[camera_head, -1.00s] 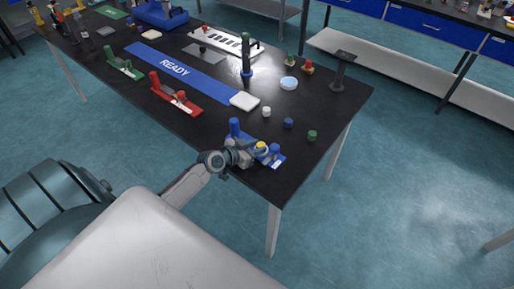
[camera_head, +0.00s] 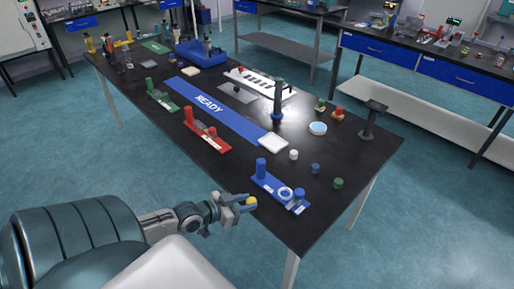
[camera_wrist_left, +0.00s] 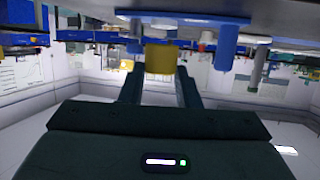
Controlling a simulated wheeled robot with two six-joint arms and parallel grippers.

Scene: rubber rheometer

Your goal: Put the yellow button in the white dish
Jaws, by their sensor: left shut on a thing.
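The yellow button (camera_head: 250,201) is between the fingertips of my left gripper (camera_head: 244,203), which is shut on it. They are near the table's front edge, just left of the blue holder (camera_head: 270,186). The button also shows in the left wrist view (camera_wrist_left: 160,58), between the two dark fingers (camera_wrist_left: 160,78). The holder has blue posts and a white ring with no button on it. A white, square, shallow dish (camera_head: 273,142) lies on the table behind the holder, at the end of the blue READY strip. My right gripper is not in view.
A white knob (camera_head: 294,154), a blue knob (camera_head: 315,168) and a green knob (camera_head: 338,183) stand right of the blue holder. A round pale-blue dish (camera_head: 318,128) and a tall blue-based post (camera_head: 278,105) stand farther back. A red holder (camera_head: 207,134) is left of the white dish.

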